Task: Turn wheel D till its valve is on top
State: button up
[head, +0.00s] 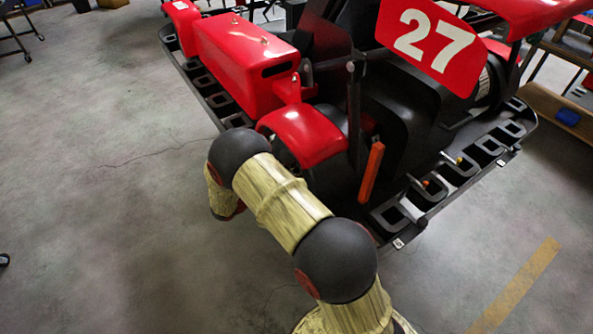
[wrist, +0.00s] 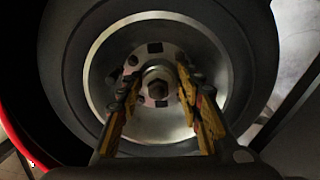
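A kart wheel (wrist: 215,60) fills the wrist view, with a black tyre, a silver rim and a hub with a central nut (wrist: 156,88). No letter shows on it, so I cannot tell if it is wheel D. I cannot make out its valve. My gripper (wrist: 158,75) has its yellow and black fingers apart, one on each side of the hub nut. Whether the fingertips touch the hub is unclear. In the head view my arm reaches to the kart's near side, by a red fender (head: 303,135) that mostly covers a dark wheel. My gripper is hidden there.
The red kart with number plate 27 (head: 431,36) has a black slotted side rail (head: 450,178) along its edge. An orange upright piece (head: 371,172) stands near my arm. A wooden bench with a blue item (head: 567,117) is at the right.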

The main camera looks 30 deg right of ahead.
aim_at(290, 151)
jog(key=shift+w+r, duration=0.1)
jog(key=shift+r, duration=0.4)
jog(key=o, duration=0.9)
jog(key=r, duration=0.5)
jog(key=w+r, duration=0.1)
jog(key=r, duration=0.1)
jog(key=shift+w+d+r, duration=0.1)
jog(key=shift+d+r, duration=0.15)
jog(key=shift+d, duration=0.05)
jog(key=r, duration=0.1)
jog(key=s+r, duration=0.1)
jog(key=shift+a+r, duration=0.35)
jog(key=shift+c, duration=0.7)
jog(key=shift+a, duration=0.15)
jog(key=c, duration=0.5)
jog(key=shift+w+f, duration=0.2)
jog(key=shift+f, duration=0.15)
jog(key=shift+c, duration=1.3)
jog(key=shift+s, duration=0.15)
jog(key=shift+a+f, duration=0.1)
jog(key=shift+a, duration=0.25)
jog(key=a, duration=0.8)
jog(key=shift+s+a+b, duration=0.2)
jog(key=shift+b, duration=0.25)
